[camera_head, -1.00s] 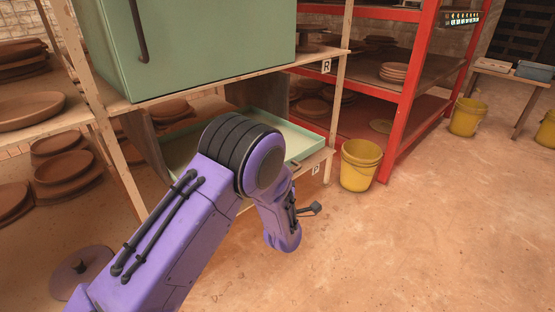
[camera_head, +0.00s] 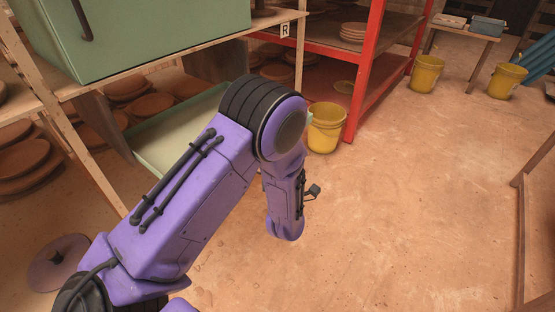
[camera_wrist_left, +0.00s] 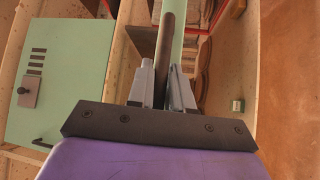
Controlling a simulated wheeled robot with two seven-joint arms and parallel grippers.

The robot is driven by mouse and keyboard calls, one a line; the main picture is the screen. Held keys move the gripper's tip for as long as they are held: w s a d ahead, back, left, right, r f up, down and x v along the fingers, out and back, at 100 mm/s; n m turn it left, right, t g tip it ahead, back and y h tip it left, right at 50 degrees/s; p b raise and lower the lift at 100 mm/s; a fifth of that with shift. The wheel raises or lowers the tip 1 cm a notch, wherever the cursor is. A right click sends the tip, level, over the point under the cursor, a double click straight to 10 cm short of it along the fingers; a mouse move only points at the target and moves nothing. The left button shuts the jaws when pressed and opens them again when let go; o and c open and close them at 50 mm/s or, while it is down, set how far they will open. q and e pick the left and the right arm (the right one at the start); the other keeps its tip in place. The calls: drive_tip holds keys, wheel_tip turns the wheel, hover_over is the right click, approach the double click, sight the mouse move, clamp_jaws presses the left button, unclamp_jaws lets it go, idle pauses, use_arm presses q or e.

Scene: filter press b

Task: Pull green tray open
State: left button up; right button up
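The pale green tray (camera_head: 165,143) is on the lower shelf level below the green cabinet, mostly behind my purple left arm in the head view. A green strip (camera_wrist_left: 178,40), which looks like the tray's front edge, runs beside a dark bar handle (camera_wrist_left: 166,35) in the left wrist view. My left gripper (camera_wrist_left: 162,88) has its two grey fingers on either side of this handle, close against it. In the head view my arm hides the fingers and handle. My right gripper is not in view.
The green cabinet (camera_head: 150,30) stands on the wooden shelf above the tray. A yellow bucket (camera_head: 326,128) stands on the floor right of the tray, near a red rack (camera_head: 362,75). A brown lid (camera_head: 58,262) lies at lower left. The floor (camera_head: 400,220) at right is open.

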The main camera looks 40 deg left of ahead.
use_arm(q)
drive_tip(key=p+v, duration=0.1)
drive_tip(key=v, duration=0.9)
drive_tip(key=shift+s, duration=0.25)
drive_tip(key=shift+d, duration=0.15)
